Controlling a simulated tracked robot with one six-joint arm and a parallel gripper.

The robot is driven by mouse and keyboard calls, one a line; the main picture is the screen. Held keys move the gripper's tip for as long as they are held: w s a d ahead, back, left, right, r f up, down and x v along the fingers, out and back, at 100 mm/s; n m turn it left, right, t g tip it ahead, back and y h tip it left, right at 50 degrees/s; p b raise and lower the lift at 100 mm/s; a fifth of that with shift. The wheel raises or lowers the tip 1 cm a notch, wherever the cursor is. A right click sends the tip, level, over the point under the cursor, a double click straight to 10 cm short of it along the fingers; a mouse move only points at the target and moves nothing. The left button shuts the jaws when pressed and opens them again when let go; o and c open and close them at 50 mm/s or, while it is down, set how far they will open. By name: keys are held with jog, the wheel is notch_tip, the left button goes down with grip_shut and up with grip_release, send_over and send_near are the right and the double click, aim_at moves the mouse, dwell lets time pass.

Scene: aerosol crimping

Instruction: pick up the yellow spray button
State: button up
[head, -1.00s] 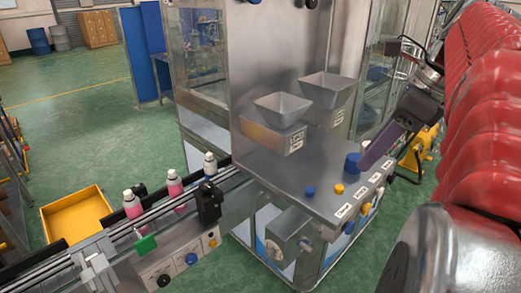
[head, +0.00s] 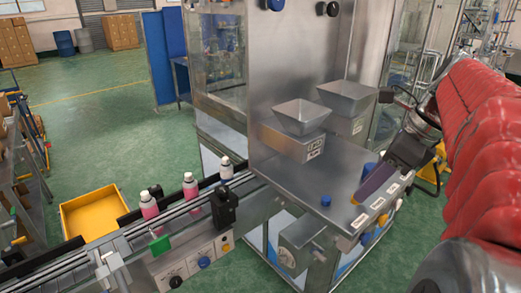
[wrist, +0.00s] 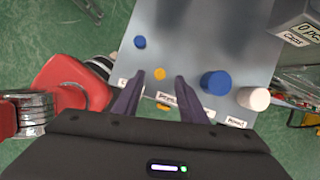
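The yellow spray button (wrist: 160,73) stands on the steel table, and in the wrist view it appears between the fingertips of my gripper (wrist: 160,79). The gripper is open, with its two purple fingers apart and nothing held. In the head view the yellow button (head: 354,199) is partly hidden by the gripper (head: 368,190), which reaches in from the right just above the table. I cannot tell the exact height of the fingertips over the button.
A small blue button (wrist: 140,42) is on the table to the left. A larger blue cylinder (wrist: 214,82) and a white cylinder (wrist: 253,98) stand to the right. Metal hoppers (head: 302,117) stand behind. A conveyor (head: 165,228) with pink-and-white cans runs at left.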

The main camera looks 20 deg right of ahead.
jog(key=shift+x, duration=1.45)
jog(key=shift+c, duration=0.3)
grip_shut()
